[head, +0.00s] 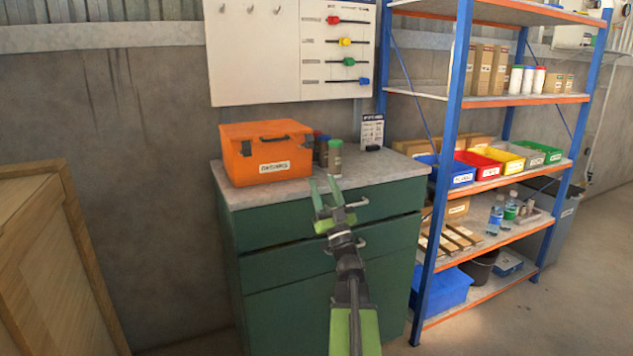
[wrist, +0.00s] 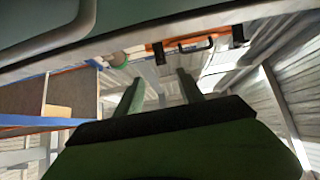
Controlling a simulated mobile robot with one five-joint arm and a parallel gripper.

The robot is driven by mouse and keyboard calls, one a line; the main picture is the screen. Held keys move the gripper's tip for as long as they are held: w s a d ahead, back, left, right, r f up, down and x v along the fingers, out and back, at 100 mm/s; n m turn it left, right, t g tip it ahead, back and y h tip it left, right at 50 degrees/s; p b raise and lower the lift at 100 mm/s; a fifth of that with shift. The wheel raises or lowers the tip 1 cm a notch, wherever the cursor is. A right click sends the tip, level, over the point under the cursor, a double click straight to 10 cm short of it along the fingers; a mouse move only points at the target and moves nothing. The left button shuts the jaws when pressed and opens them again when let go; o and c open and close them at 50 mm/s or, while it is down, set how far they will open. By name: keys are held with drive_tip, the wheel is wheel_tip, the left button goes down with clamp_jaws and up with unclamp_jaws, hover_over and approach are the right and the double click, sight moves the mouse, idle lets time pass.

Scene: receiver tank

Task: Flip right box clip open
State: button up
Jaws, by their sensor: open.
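The orange box (head: 268,152) stands on the grey-topped green cabinet, its lid down and a white label on its front. Its right clip (head: 307,138) is a small dark piece near the front's right end; its left clip (head: 246,148) is at the other end. In the wrist view, which looks upside down, the right clip (wrist: 158,53) appears left of the black handle (wrist: 192,45). Whether the clip is latched is too small to tell. My gripper (head: 325,184) is open and empty, near the worktop's front edge, right of the box and apart from it.
A green-lidded jar (head: 335,158) stands right of the box, close beyond my fingers, with darker jars behind. A small sign (head: 372,131) stands at the back. The cabinet's worktop (head: 385,168) is clear at right. A blue-posted shelf (head: 450,140) stands to the right.

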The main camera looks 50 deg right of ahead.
drive_tip(key=b+v, duration=0.2)
drive_tip(key=v, duration=0.3)
drive_tip(key=shift+s+a+f+b, duration=0.1)
drive_tip(key=shift+s+f+b, duration=0.15)
drive_tip(key=shift+b, duration=0.05)
